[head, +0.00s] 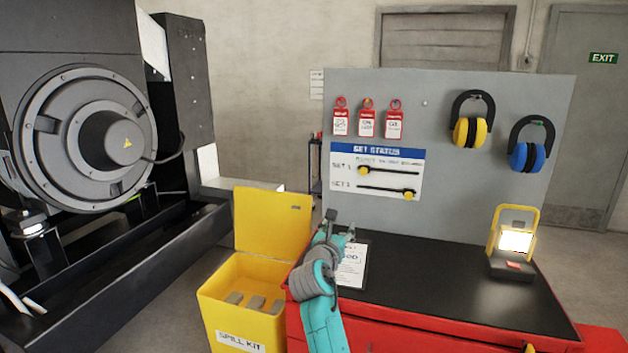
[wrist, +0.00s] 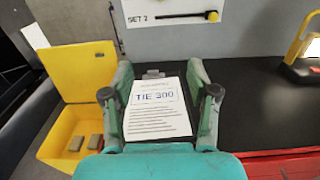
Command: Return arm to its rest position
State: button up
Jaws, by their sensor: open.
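My gripper (wrist: 160,108) is open and empty in the wrist view, its two fingers apart on either side of a clipboard sheet. In the head view my gripper (head: 338,232) is above the left end of the bench, partly hidden by my teal and grey wrist. The clipboard (wrist: 157,105) with a white page reading "TIE 300" lies on the black bench top (head: 440,285). In the head view the clipboard (head: 352,265) is partly covered by my arm. I cannot tell the exact height of the fingers over it.
An open yellow spill kit box (head: 272,225) stands left of the bench. A grey panel (head: 450,200) behind holds red tags, a status board (head: 376,172) and two ear defenders. A lit work lamp (head: 514,242) stands at the bench's right. A large generator (head: 100,140) fills the left.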

jog(key=s+d+f+m+g+y, duration=0.1)
jog(key=s+d+f+m+y, duration=0.2)
jog(key=s+f, duration=0.95)
jog(key=s+d+f+m+y, duration=0.1)
jog(key=s+d+f+m, duration=0.3)
jog(key=s+f, duration=0.85)
jog(key=s+f+m+y, duration=0.1)
jog(key=s+f+m, duration=0.4)
jog(key=s+f, duration=0.4)
jog(key=s+d+m+g+y, duration=0.15)
jog(key=s+m, duration=0.35)
jog(key=s, duration=0.6)
jog(key=s+d+m+t+h, duration=0.15)
jog(key=s+m, duration=0.25)
jog(key=s, duration=0.6)
jog(key=s+d+r+m, duration=0.1)
jog(key=s+r+m, duration=0.4)
jog(key=s, duration=0.3)
jog(key=s+d+r+m+g, duration=0.1)
jog(key=s+r+m, duration=0.4)
jog(key=s, duration=0.3)
jog(key=shift+s+r+m, duration=0.4)
jog(key=shift+m, duration=0.2)
